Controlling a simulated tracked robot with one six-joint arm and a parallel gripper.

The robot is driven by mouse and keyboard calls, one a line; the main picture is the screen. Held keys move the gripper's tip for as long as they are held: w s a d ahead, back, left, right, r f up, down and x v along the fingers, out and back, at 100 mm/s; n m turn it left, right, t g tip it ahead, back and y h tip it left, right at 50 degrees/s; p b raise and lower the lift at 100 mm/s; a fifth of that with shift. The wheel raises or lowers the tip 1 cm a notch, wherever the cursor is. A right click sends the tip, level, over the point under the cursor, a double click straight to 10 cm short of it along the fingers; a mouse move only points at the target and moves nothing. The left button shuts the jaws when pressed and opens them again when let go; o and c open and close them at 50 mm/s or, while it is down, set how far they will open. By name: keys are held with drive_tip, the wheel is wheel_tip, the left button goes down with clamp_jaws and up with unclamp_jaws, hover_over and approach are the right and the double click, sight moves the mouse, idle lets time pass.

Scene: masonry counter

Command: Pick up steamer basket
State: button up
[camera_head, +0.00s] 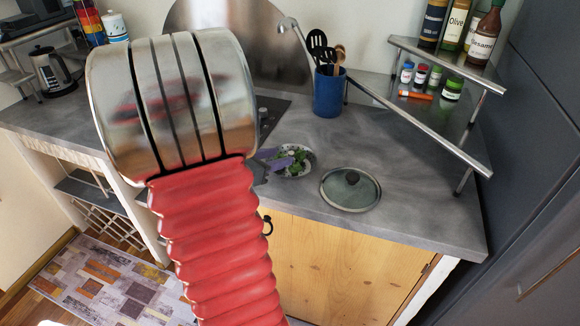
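A small light-rimmed round dish (291,161) with green bits in it sits on the grey counter, just right of my arm. It may be the steamer basket, but it is too small and partly covered to be sure. Two flat purple-grey pieces (274,161) reach over its left side from behind my arm. They look like the fingertips of my gripper, but whether they touch the dish I cannot tell. The rest of my gripper is hidden behind my red ribbed arm and its shiny metal end, which fill the left middle of the view.
A glass lid (350,189) with a dark knob lies right of the dish. Behind stands a blue utensil pot (328,92). A slanted metal-edged shelf (430,65) holds bottles and jars. A kettle (53,72) is at the far left. Counter between lid and right edge is clear.

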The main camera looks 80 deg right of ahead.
sight(289, 154)
drive_tip(key=shift+x, duration=1)
drive_tip(key=shift+d, duration=0.15)
drive_tip(key=shift+x, duration=2.55)
drive_tip(key=shift+w, duration=0.15)
drive_tip(key=shift+c, duration=0.3)
clamp_jaws()
